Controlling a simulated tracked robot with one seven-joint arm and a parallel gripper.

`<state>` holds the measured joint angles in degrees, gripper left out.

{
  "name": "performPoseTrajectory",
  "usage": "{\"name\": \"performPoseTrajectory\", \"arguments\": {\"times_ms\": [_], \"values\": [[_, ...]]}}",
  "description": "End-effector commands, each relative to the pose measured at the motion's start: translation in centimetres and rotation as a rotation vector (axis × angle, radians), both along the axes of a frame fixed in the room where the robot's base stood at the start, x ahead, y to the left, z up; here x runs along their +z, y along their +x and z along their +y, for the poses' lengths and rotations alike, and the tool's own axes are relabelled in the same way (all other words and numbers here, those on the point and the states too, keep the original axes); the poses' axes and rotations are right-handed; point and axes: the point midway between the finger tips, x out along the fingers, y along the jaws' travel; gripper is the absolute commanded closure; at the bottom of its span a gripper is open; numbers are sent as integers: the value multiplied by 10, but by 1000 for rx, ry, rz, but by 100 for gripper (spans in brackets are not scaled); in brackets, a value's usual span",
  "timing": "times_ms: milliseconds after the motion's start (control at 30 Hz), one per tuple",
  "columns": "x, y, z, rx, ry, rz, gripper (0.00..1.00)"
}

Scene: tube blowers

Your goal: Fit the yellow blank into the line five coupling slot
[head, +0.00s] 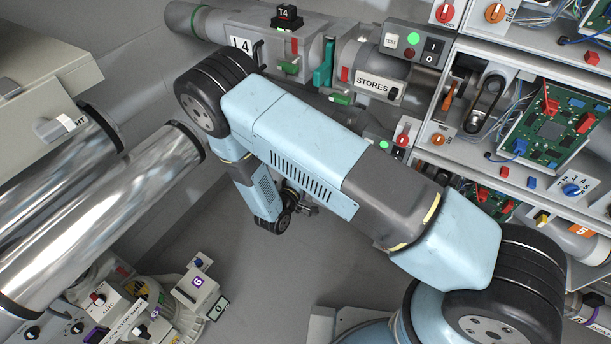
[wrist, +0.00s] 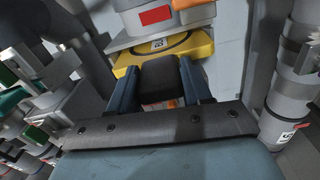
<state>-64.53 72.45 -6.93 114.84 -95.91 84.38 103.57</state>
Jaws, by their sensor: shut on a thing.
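My gripper (wrist: 158,75) is shut on the black block-shaped handle of the yellow blank (wrist: 205,50) in the wrist view. The blue fingers lie on either side of the handle. The blank is a flat yellow plate with a rounded dark groove and a small pale label, beyond the fingertips. A grey round body with a red label (wrist: 155,16) is right behind or above it. I cannot tell whether the blank touches it or sits in a slot. In the head view my gripper (head: 302,203) is small and partly hidden by my arm, and the blank does not show.
Grey pipework with a white label (wrist: 289,136) stands close on the right in the wrist view, and pipes with green parts (wrist: 37,132) on the left. In the head view, an open electronics rack (head: 505,180) fills the right and large shiny tubes (head: 100,220) the left.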

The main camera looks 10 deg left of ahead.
Motion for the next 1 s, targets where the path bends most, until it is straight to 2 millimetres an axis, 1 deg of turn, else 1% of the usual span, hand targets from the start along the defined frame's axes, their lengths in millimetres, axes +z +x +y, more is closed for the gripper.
{"name": "performPoseTrajectory", "arguments": {"times_ms": [300,500,700,1000], "values": [[-1,23,-10,-1,0,2,89],[-1,33,-14,0,1,4,89],[-2,37,-15,0,1,4,89],[-2,37,-16,0,0,4,89]]}}
